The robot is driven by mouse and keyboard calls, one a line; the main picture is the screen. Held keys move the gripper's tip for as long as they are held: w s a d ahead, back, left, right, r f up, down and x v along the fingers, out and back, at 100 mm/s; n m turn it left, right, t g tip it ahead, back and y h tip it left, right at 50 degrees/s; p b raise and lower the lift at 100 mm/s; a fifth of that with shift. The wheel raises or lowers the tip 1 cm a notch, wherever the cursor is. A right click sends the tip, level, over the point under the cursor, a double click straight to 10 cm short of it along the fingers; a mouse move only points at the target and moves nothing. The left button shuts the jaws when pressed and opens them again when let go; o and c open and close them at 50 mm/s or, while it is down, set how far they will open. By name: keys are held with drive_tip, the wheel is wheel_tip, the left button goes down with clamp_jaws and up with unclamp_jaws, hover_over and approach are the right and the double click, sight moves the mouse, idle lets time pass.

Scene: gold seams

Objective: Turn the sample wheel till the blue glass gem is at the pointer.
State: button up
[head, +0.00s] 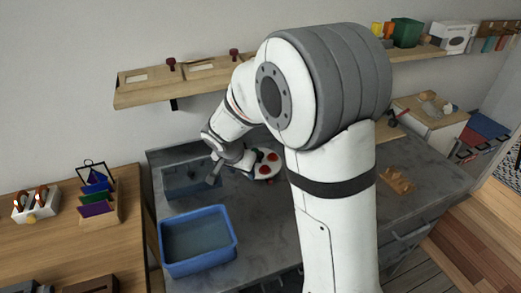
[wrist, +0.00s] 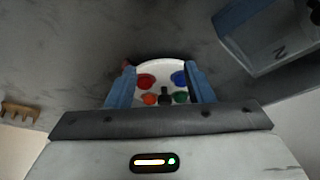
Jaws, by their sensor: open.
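The sample wheel (wrist: 162,70) is a white disc lying on the grey bench, partly hidden behind my gripper's body in the wrist view. A blue gem (wrist: 179,78) sits on its right side, near the right finger. A red gem (wrist: 146,81) is on its left, with an orange gem (wrist: 149,99) and a green gem (wrist: 181,97) nearer me. A dark upright peg (wrist: 165,94) stands between these two. My gripper (wrist: 160,74) is open, its blue fingers apart over the wheel. In the head view the wheel (head: 266,171) is partly hidden by my arm. I cannot make out the pointer surely.
A blue tub (head: 198,209) stands at the bench's front left, with a sunken basin behind it. A wooden shelf (head: 140,97) runs along the wall above. A wooden rack (head: 397,181) stands at the right of the bench. Bare bench lies around the wheel.

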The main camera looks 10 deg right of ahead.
drive_tip(key=p, duration=0.3)
approach(260, 153)
drive_tip(key=x, duration=0.5)
drive_tip(key=shift+a+f, duration=0.1)
drive_tip(key=shift+f, duration=0.05)
drive_tip(key=shift+x, duration=1.15)
drive_tip(key=shift+w+f, duration=0.15)
drive_tip(key=shift+f, duration=0.3)
clamp_jaws()
drive_tip(key=shift+d, duration=0.5)
drive_tip(key=shift+a, duration=0.25)
